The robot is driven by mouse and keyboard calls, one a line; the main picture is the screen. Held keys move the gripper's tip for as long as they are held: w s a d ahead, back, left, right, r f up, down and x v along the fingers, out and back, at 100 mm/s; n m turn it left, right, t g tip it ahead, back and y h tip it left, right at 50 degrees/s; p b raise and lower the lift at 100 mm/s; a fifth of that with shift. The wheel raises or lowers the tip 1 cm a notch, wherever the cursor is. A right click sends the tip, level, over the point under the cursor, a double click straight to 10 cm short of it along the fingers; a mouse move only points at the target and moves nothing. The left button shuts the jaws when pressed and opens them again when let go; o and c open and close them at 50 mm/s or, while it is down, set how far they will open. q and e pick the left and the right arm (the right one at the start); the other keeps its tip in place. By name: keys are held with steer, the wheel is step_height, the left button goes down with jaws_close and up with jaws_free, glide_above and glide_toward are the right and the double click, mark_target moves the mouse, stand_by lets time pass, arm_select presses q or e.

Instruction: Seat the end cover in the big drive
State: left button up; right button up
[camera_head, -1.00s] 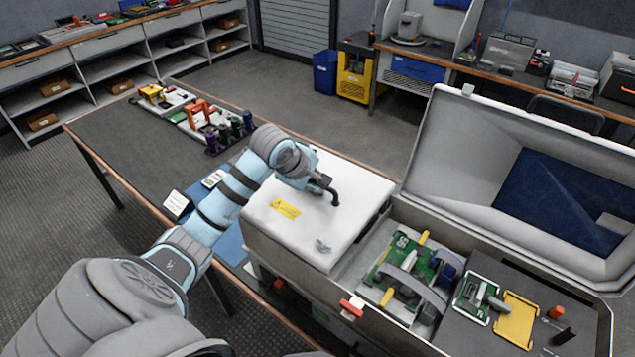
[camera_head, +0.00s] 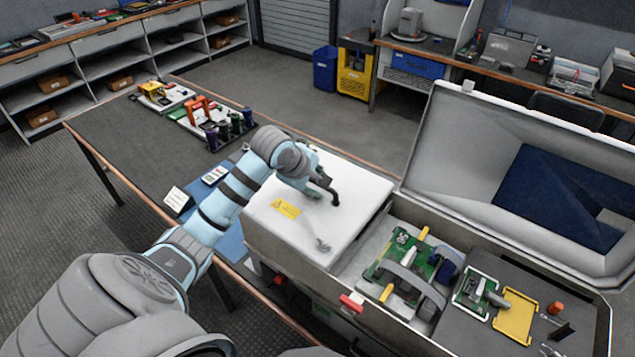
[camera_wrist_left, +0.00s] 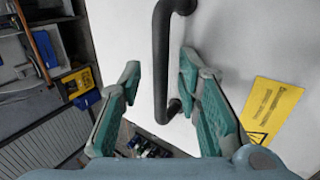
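The end cover (camera_head: 345,225) looks like a white panel with a yellow warning label and a black bar handle. It lies at the left end of the big drive (camera_head: 300,290), a large grey housing with its lid raised; whether it is fully down in the housing I cannot tell. My left gripper (camera_head: 318,182) is over the far part of the cover at the handle. In the left wrist view the handle (camera_wrist_left: 161,60) runs between the two open fingers, with a visible gap on each side. My right gripper is not in view.
To the right, the open housing bay holds a green circuit board (camera_head: 405,245) and other parts. The raised lid (camera_head: 460,150) stands behind it. A yellow frame (camera_head: 516,315) lies at the right. A long table (camera_head: 130,150) with colourful parts extends to the left.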

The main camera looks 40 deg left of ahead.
arm_select(q)
steer(key=shift+s, duration=0.1)
steer(key=v, duration=1.2)
steer(key=shift+d, duration=0.1)
